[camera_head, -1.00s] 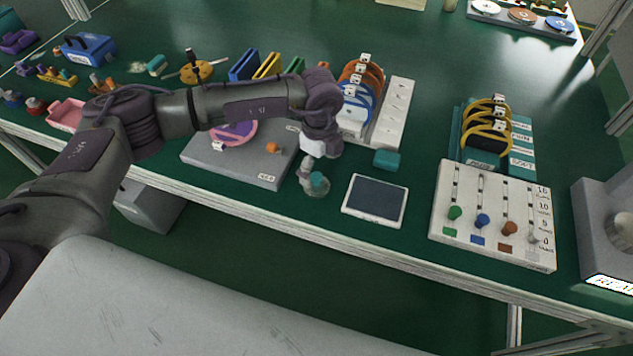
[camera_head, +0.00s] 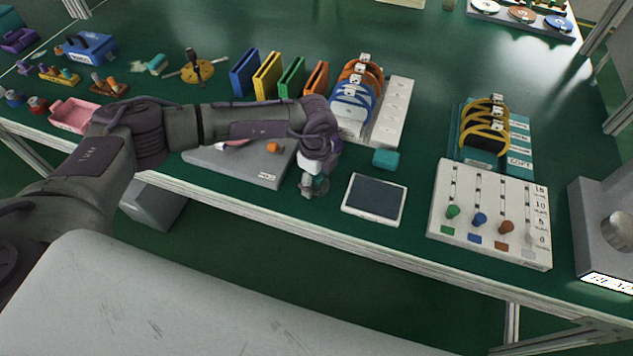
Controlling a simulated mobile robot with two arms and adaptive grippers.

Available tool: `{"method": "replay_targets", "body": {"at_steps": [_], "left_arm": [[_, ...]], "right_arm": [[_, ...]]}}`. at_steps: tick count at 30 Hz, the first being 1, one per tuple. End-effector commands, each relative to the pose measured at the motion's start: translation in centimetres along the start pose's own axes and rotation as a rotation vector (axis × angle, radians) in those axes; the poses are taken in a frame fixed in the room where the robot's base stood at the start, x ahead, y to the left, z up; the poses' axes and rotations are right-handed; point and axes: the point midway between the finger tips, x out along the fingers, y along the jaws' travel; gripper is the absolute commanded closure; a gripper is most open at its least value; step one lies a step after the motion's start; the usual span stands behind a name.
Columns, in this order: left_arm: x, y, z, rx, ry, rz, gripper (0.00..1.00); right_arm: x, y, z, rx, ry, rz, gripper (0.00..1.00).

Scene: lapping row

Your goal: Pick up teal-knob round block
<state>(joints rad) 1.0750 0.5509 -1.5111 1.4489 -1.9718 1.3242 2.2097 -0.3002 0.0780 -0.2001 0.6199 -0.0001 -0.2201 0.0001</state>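The teal-knob round block (camera_head: 323,187) stands on the green bench near its front edge, right of the grey plate. Only part of its teal knob and grey body shows, as my gripper covers the rest. My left gripper (camera_head: 313,189) points down from above, with its fingers at the knob. One finger shows on the left side of the knob. The far finger is hidden, so I cannot tell whether the fingers are closed on it. The block appears to rest on the bench. My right gripper is not in view.
The grey plate (camera_head: 262,176) lies left of the block, partly under my arm. A dark-screened tablet (camera_head: 374,199) and a small teal box (camera_head: 386,159) lie right of it. A white slider panel (camera_head: 490,212) is farther right. Cable racks and coloured upright panels stand behind.

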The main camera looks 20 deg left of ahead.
Motion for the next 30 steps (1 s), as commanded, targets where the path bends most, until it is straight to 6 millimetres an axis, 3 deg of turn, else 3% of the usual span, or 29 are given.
{"method": "replay_targets", "body": {"at_steps": [1,6,17,24,30], "left_arm": [[0.0,0.0,0.0,0.0,0.0,0.0,0.57],[-0.1,0.0,0.0,0.0,0.0,-0.001,0.82],[-0.7,-0.1,0.0,0.0,0.001,-0.001,0.82],[-4.0,-0.1,0.0,0.002,0.001,-0.006,0.82],[-6.6,1.9,-4.2,0.008,0.003,-0.004,0.82]], "right_arm": [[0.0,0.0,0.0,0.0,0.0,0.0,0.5],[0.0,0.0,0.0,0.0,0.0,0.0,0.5],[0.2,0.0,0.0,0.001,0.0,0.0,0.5],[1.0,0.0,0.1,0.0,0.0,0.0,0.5],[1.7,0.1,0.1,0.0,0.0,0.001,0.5]]}}
